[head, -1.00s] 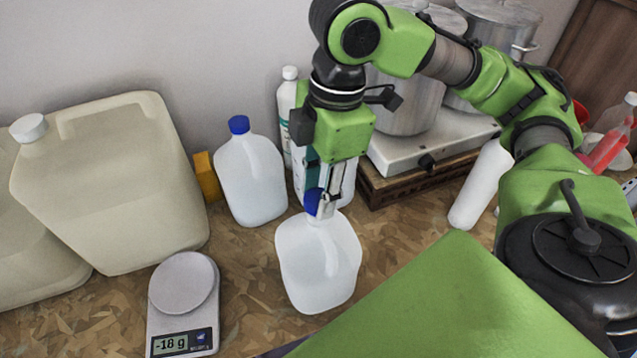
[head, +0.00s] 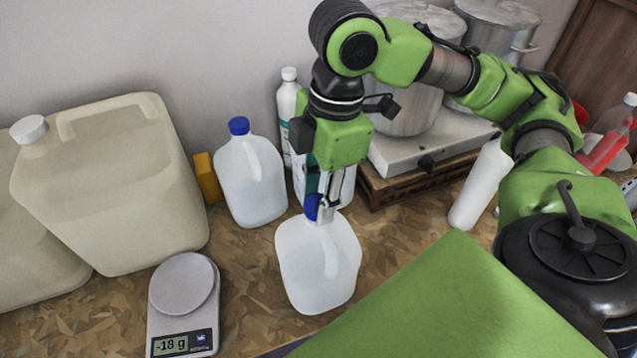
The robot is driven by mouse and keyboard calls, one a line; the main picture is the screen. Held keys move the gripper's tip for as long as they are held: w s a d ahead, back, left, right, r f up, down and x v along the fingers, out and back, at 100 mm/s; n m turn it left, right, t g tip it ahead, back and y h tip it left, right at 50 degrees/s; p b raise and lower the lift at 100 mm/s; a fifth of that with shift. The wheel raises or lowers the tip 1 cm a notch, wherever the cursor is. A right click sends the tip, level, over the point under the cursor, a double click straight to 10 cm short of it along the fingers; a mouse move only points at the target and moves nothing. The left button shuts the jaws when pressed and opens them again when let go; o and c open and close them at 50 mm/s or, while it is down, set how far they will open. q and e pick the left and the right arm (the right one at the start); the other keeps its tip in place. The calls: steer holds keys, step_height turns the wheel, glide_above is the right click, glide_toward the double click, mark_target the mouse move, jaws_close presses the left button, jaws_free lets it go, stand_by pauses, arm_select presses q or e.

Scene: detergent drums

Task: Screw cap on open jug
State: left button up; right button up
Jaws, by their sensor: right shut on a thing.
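A translucent white jug (head: 318,268) stands upright on the board worktop in the middle of the head view. My right gripper (head: 320,210) points down over the jug's neck and is shut on a blue cap (head: 311,206). The cap sits at the top of the jug's neck; the fingers hide much of it, so I cannot tell whether it is seated on the thread. A second jug (head: 250,180) with a blue cap on it stands behind and to the left. My left gripper is not in view.
A kitchen scale (head: 183,290) reading -18 g lies front left. Large beige drums (head: 110,190) fill the left side. White bottles (head: 288,110) and a hot plate (head: 425,150) with steel pots stand behind my right gripper. A white bottle (head: 482,185) leans at right.

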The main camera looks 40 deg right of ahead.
steer(key=shift+f, duration=0.65)
stand_by(1.4)
steer(key=m, duration=0.5)
steer(key=shift+s+m+t, duration=0.1)
steer(key=shift+m+t, duration=0.2)
steer(key=shift+m+h, duration=0.3)
steer(key=shift+m, duration=0.5)
steer(key=m, duration=0.4)
steer(key=shift+a, duration=0.1)
steer(key=shift+m+h, duration=0.3)
steer(key=shift+m, duration=0.4)
steer(key=m, duration=0.4)
steer(key=shift+f+m, duration=0.1)
steer(key=shift+m, duration=0.2)
